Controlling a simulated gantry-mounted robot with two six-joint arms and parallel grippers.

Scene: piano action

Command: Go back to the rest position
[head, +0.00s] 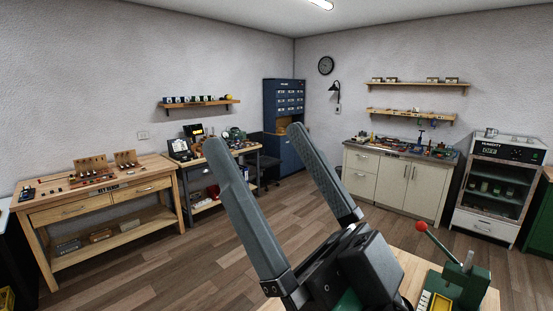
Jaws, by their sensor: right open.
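My right gripper (262,172) is large in the foreground of the head view. Its two grey fingers point up and to the left, spread wide apart with nothing between them. It is raised in front of the room, near a wooden bench top (411,268) at the bottom right. My left gripper is not in the view.
A green lever tool (462,283) with a red knob stands on the near bench, just right of my right gripper. A wooden key bench (100,194) stands at the left. White cabinets (396,184) and a humidity cabinet (497,183) line the right wall. The middle floor is clear.

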